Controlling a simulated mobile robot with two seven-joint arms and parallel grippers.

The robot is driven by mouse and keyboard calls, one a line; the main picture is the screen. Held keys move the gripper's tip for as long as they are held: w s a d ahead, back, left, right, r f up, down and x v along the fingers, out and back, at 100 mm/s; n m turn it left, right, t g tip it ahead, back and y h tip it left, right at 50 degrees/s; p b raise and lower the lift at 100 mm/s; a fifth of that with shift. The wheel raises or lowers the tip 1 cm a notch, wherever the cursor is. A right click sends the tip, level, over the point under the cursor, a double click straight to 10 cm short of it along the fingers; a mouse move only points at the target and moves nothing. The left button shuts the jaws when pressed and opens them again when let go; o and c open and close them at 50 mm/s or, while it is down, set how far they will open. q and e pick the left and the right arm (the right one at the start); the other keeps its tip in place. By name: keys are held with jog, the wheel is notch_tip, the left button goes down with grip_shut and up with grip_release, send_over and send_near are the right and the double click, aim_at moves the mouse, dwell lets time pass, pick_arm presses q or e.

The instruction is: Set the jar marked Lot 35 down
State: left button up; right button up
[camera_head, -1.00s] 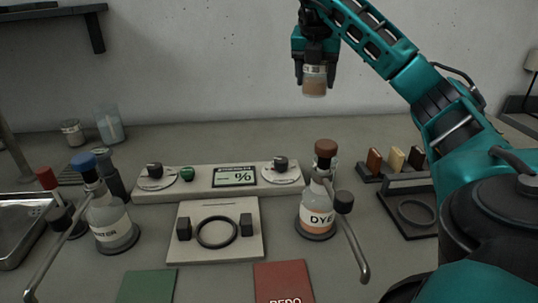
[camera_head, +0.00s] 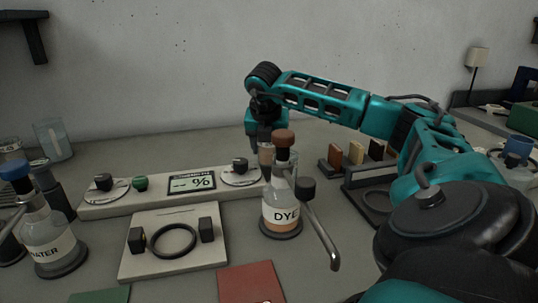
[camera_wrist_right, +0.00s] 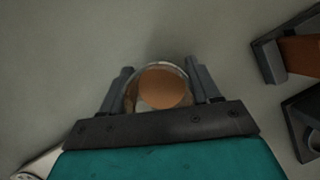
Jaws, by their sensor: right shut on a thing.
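My right gripper (camera_head: 265,143) is shut on a small clear jar (camera_head: 265,158) with orange-brown contents. In the head view the jar is behind the dye bottle, which hides part of it. In the right wrist view the jar (camera_wrist_right: 164,88) sits between the two fingers, seen from above, with grey bench surface around it. Its lot marking cannot be read here. Whether its base touches the bench is hidden. My left gripper is not in view.
The dye bottle (camera_head: 281,208), with a brown cap and metal spout, stands in front of the jar. A control panel (camera_head: 150,198) with dials and display is to the left. Coloured blocks in a rack (camera_head: 352,166) stand to the right. A water bottle (camera_head: 52,243) is at far left.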

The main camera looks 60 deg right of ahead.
jog(key=shift+f, duration=0.9)
jog(key=shift+f, duration=0.15)
jog(key=o, duration=1.1)
